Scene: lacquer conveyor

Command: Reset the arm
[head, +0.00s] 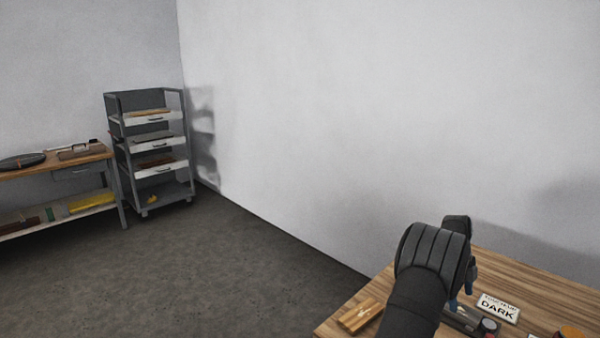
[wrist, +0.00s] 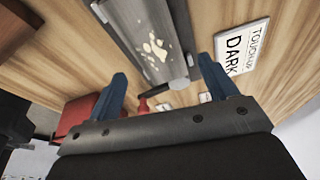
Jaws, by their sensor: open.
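My gripper (wrist: 162,85) shows two blue fingers spread wide apart in the wrist view, with nothing held between them. In the head view, my gripper (head: 462,291) hangs over the wooden table (head: 525,270) at the lower right, its fingers partly hidden by my arm. In the wrist view a grey, channel-like piece (wrist: 175,25) with pale flecks on it lies beyond the fingers, apart from them as far as I can tell.
A white sign (head: 498,308) reading "DARK" lies right of my gripper; it also shows in the wrist view (wrist: 242,48). A light wooden block (head: 360,314) is on the table's left. A red object (wrist: 80,113) is near one finger. A shelf cart (head: 155,145) and workbench (head: 60,165) stand far left.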

